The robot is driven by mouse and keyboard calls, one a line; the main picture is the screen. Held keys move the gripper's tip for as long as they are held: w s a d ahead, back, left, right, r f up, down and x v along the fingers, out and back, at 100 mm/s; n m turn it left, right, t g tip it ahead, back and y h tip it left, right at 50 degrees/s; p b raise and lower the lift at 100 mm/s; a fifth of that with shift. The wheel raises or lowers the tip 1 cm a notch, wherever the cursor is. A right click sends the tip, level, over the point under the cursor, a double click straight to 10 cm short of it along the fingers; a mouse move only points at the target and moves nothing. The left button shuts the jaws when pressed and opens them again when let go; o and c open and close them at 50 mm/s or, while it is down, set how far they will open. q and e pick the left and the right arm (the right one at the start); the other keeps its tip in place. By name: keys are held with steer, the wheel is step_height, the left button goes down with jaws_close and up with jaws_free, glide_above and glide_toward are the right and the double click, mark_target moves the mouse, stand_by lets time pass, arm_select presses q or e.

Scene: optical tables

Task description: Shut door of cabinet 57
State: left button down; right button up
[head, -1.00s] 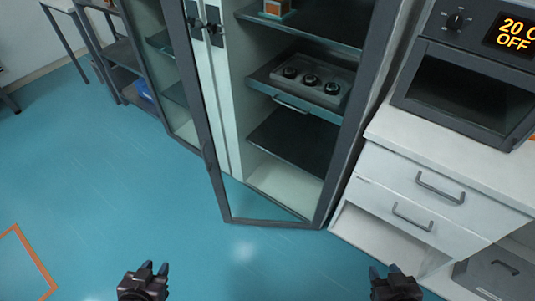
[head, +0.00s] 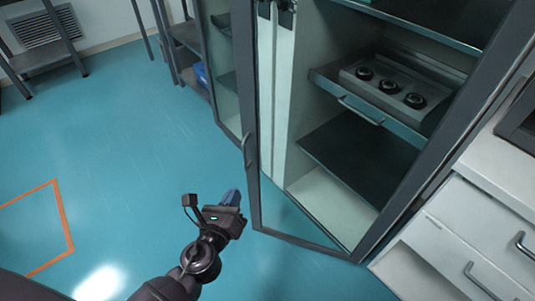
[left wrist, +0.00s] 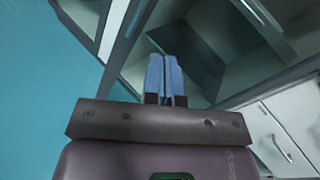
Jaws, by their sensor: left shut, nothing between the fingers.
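The cabinet (head: 285,95) stands at the right of the head view with its glass door partly open. The door's dark frame (head: 252,130) swings out to the left, and its handle (head: 245,148) is on the outer edge. No cabinet number can be read. My left gripper (head: 233,198) is beside the outside of the door near its lower free edge, with its fingers shut and empty. In the left wrist view its blue fingertips (left wrist: 165,78) lie together in front of the door and cabinet opening; contact cannot be told. My right gripper is not in view.
Inside the cabinet a pulled-out shelf (head: 365,113) holds a grey block with three round black parts (head: 390,87). White drawers (head: 455,240) stand at the right. The blue floor at left is clear.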

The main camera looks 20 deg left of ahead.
arm_select(q)
steer(key=w+d+m, duration=0.2)
steer(key=m, duration=0.2)
glide_toward(267, 147)
steer(key=shift+m+t+h, duration=0.3)
steer(key=w, duration=0.7)
steer(key=shift+f, duration=0.4)
steer(key=shift+w, duration=0.3)
steer(key=shift+w, duration=0.1)
